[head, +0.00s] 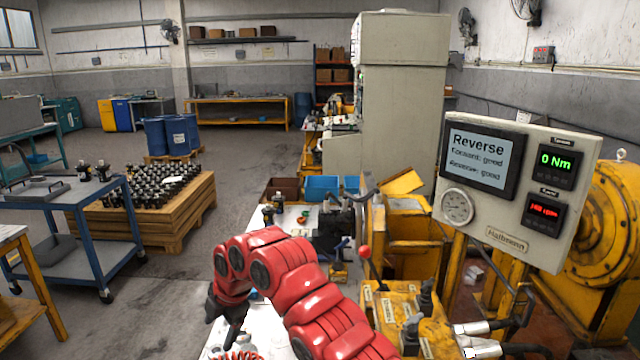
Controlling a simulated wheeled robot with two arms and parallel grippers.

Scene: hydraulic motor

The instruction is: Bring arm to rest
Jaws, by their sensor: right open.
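My red right arm comes up from the bottom middle and bends over to the left. Its dark right gripper (226,322) hangs pointing down over the white bench top (262,328). The gripper is open, and nothing shows between its fingers, though they are small and partly dark. My left gripper is out of the picture. The test stand panel (520,190) at the right reads "Reverse", with forward and reverse marked good, and 0 Nm on its green display.
Yellow machinery (400,310) with levers, including a red-knobbed lever (365,253), stands close right of my arm. Small black motors (273,210) stand on the bench behind it. A blue bin (330,187), a loaded wooden pallet (150,225) and a blue cart (75,230) lie beyond.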

